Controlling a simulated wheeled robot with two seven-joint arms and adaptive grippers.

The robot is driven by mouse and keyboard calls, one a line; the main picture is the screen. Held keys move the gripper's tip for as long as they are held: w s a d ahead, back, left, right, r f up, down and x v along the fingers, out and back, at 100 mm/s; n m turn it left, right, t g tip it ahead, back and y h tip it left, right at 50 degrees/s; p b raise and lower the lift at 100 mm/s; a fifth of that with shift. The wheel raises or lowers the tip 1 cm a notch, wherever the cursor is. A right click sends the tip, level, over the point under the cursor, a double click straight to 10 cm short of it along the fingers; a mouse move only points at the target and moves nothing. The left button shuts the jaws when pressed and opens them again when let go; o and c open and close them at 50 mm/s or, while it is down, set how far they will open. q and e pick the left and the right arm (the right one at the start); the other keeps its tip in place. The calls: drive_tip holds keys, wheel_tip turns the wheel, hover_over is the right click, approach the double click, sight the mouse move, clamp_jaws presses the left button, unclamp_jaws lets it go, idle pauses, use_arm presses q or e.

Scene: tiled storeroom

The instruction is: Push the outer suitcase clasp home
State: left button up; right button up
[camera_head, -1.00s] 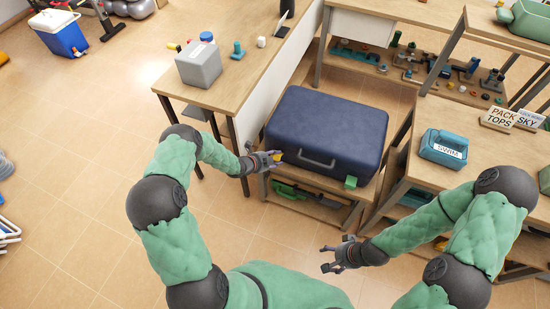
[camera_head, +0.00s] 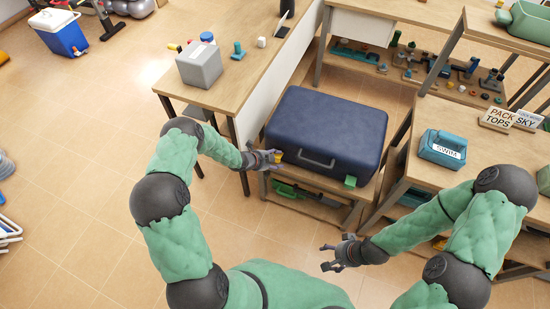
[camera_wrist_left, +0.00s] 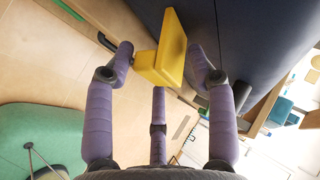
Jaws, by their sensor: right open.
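The dark blue suitcase (camera_head: 325,128) lies on a low wooden shelf unit, its handle (camera_head: 317,160) towards me. A yellow clasp (camera_head: 278,155) is at its front left, and a green clasp (camera_head: 350,181) at its front right. My left gripper (camera_head: 271,158) is at the yellow clasp. In the left wrist view the yellow clasp (camera_wrist_left: 165,55) stands out from the suitcase wall (camera_wrist_left: 245,45) between my purple fingers (camera_wrist_left: 160,65). The fingers are apart; whether they grip the clasp cannot be told. My right gripper (camera_head: 337,256) is open and empty, well in front of the suitcase.
A wooden table (camera_head: 225,95) with a grey box (camera_head: 199,66) stands to the left. A table with a teal case (camera_head: 441,148) and signs (camera_head: 497,117) stands to the right. Green items (camera_head: 290,190) lie on the shelf below the suitcase.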

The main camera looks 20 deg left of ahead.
use_arm(q)
drive_tip(key=shift+w+a+r, duration=0.15)
drive_tip(key=shift+w+r, duration=0.15)
drive_tip(key=shift+r, duration=0.05)
drive_tip(key=shift+s+a+r, duration=0.25)
drive_tip(key=shift+s+r, duration=0.05)
drive_tip(key=shift+r, duration=0.05)
drive_tip(key=v, duration=1)
drive_tip(key=shift+s, duration=0.5)
drive_tip(key=shift+a+r, duration=0.1)
